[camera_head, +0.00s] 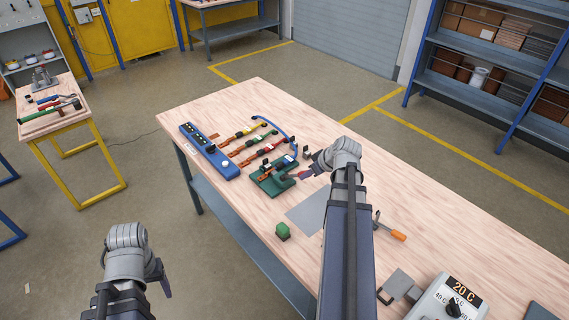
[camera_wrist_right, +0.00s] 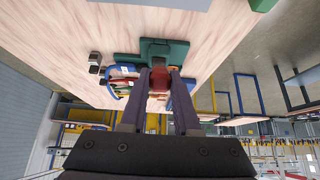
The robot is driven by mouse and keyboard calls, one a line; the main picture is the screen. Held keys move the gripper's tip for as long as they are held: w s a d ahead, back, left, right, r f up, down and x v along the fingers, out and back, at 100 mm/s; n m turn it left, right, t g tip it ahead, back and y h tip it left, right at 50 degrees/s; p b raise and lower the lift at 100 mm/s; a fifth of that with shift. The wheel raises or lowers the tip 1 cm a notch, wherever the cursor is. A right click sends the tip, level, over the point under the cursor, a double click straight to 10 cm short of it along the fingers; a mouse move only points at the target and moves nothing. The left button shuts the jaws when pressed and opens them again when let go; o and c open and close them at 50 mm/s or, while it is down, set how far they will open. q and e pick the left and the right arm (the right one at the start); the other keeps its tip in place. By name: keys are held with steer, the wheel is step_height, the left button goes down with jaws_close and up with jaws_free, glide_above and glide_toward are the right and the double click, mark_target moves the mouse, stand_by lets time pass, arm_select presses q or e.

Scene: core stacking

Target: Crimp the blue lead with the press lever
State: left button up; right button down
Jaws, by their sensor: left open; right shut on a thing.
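The green press (camera_head: 272,181) stands on the table, and it also shows in the wrist view (camera_wrist_right: 176,50). My right gripper (camera_head: 302,173) is at the press, shut on the red lever handle (camera_wrist_right: 158,78), which sits between its fingers in the wrist view. A blue lead (camera_head: 277,121) arcs over the table behind the press. Its near end by the press is small and partly hidden, so I cannot tell how it sits in the jaws. My left gripper (camera_head: 160,276) is open and empty, off the table's left side above the floor.
A blue terminal block (camera_head: 209,151) lies left of the press, with yellow and red leads (camera_head: 262,152) beside it. A green block (camera_head: 283,231), a grey mat (camera_head: 307,212), an orange-handled tool (camera_head: 391,232) and a dial box (camera_head: 450,300) are nearer.

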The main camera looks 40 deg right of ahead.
steer(key=shift+s+f+b, duration=0.85)
steer(key=shift+s+f, duration=0.05)
steer(key=shift+f, duration=0.25)
steer(key=shift+s+f+b, duration=0.1)
steer(key=shift+f+b, duration=0.1)
steer(key=shift+b, duration=0.1)
steer(key=c, duration=0.6)
jaws_free()
steer(key=shift+d+r, duration=0.1)
steer(key=shift+r, duration=0.05)
steer(key=shift+o, duration=0.2)
steer(key=shift+r, duration=0.1)
